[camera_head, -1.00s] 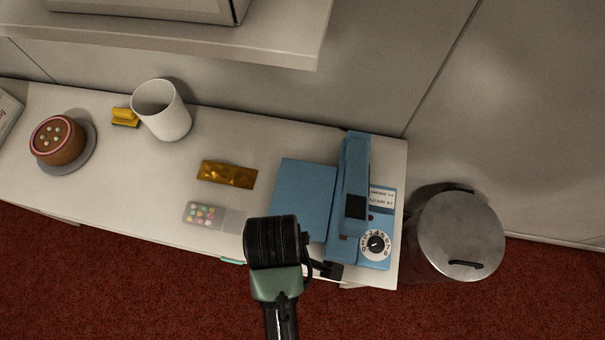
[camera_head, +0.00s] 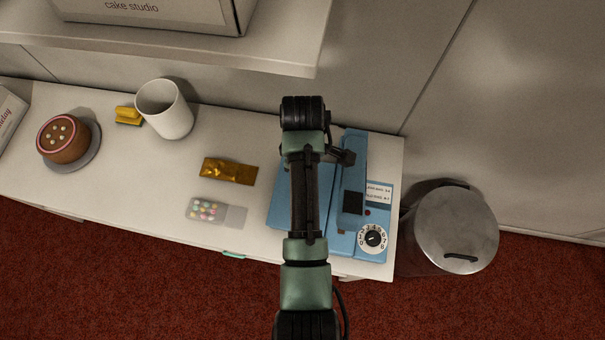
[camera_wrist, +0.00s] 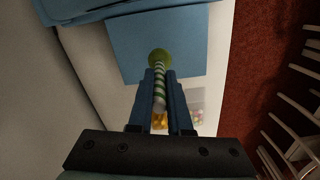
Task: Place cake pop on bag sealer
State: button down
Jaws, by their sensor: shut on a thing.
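The blue bag sealer (camera_head: 376,216) stands at the right end of the counter. It has a flat blue plate on its left, a raised bar and a dial. My arm reaches over the plate in the head view and hides part of it; my fingers and the cake pop cannot be made out there. In the wrist view my gripper (camera_wrist: 160,76) is shut on the striped stick of the cake pop (camera_wrist: 160,57). Its green ball sticks out past the fingertips, in front of the blue plate (camera_wrist: 188,44). The gap between ball and plate is unclear.
A gold packet (camera_head: 228,170) and a clear pack of coloured sweets (camera_head: 208,209) lie left of the sealer. A white cup (camera_head: 166,112), a yellow item (camera_head: 128,116) and a chocolate cake (camera_head: 62,140) stand farther left. A shelf (camera_head: 180,45) overhangs the back. A metal bin (camera_head: 457,228) stands right.

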jog(key=shift+f+p, duration=0.35)
jog(key=shift+f, duration=1.35)
jog(key=shift+f, duration=0.2)
jog(key=c, duration=0.8)
grip_release()
jog(key=shift+r, duration=0.1)
jog(key=shift+c, duration=0.2)
notch_tip(320, 180, up, 6)
jog(key=shift+r+b, duration=0.2)
jog(key=shift+b, duration=0.15)
jog(key=shift+r, duration=0.7)
jog(key=shift+s, duration=0.1)
